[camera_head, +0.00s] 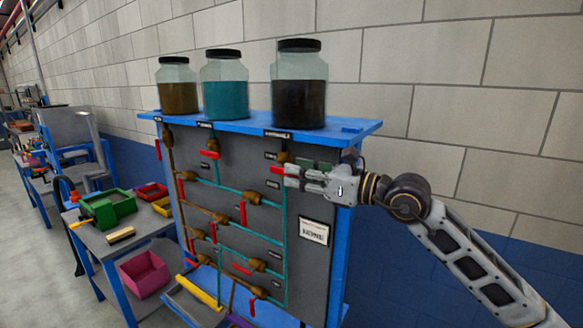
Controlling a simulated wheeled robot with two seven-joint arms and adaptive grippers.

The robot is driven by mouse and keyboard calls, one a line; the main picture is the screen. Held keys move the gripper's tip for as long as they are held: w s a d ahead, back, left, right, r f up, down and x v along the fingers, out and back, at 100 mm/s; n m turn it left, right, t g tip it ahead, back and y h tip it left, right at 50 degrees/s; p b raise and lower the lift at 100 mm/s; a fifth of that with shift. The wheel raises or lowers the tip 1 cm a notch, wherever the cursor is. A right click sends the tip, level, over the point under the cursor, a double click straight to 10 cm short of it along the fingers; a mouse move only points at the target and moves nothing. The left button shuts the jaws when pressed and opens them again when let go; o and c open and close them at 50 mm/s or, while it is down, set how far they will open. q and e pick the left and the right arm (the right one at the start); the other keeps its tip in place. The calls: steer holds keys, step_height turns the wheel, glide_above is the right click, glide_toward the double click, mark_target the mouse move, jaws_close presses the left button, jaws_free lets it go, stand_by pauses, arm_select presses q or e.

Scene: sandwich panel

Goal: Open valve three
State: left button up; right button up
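A grey panel with a blue frame (326,125) carries several brass valves with red handles, joined by teal and brown pipes. The labels are too small to read, so I cannot tell which valve is numbered three. My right gripper (291,177) is at the panel's upper right. Its fingertips are beside the red handle (276,169) of the upper right valve (284,157), under the dark jar (299,88). I cannot tell whether they touch the handle or how far the fingers are apart. My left gripper is out of view.
A teal jar (225,86) and a brown jar (178,88) also stand on the blue top shelf. A side table at left holds a green bin (106,208) and a red bin (151,191). A pink bin (145,275) is below. A tiled wall is behind.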

steer(key=shift+p+x, duration=0.35)
steer(key=shift+x, duration=0.95)
steer(key=shift+c, duration=0.5)
jaws_close()
